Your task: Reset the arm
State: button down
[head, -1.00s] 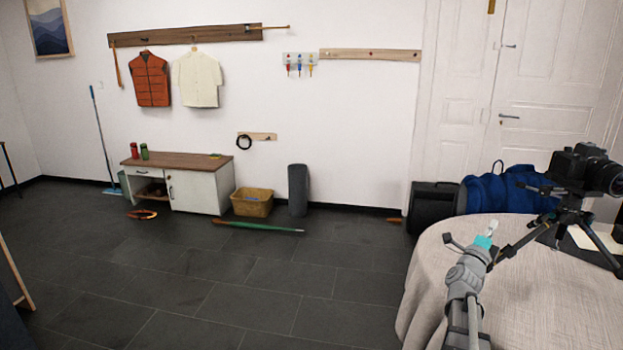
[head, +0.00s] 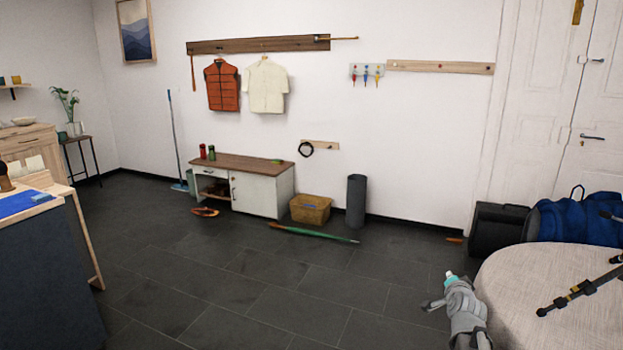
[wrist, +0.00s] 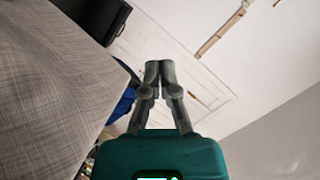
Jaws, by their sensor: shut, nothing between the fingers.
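My gripper (wrist: 160,70) is shut and empty in the wrist view, its two fingertips together in front of the wall and door. In the head view my arm shows at the lower right, beside the left edge of the round table (head: 510,290) with its pale cloth. The gripper's fingers are hard to make out there. In the wrist view the tablecloth (wrist: 45,90) fills the left side, apart from the fingers.
A tripod leg (head: 580,290) lies across the table's right side. A black case (head: 497,230) and a blue bag (head: 575,220) stand behind the table. A green umbrella (head: 315,233) lies on the floor near a basket (head: 310,209). The dark floor in the middle is clear.

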jog(key=s+a+f+n+g+y, duration=0.25)
jog(key=a+f+n, duration=0.2)
jog(key=a, duration=0.35)
jog(key=s+a+f+n+g+y, duration=0.25)
jog(key=a+f+g, duration=0.2)
jog(key=a, duration=0.25)
jog(key=s+a+f+n+g+h, duration=0.1)
jog(key=s+a+f+n+g, duration=0.3)
jog(key=s, duration=0.4)
jog(key=s+a+f+n+g, duration=0.1)
jog(key=s+a+n+g, duration=0.1)
jog(key=s+a+g, duration=0.4)
notch_tip(320, 180, up, 30)
jog(key=d+t+p, duration=0.1)
jog(key=t+p, duration=0.1)
jog(key=p, duration=2.8)
jog(key=shift+s+r, duration=0.2)
jog(key=shift+s, duration=0.2)
jog(key=shift+s, duration=0.15)
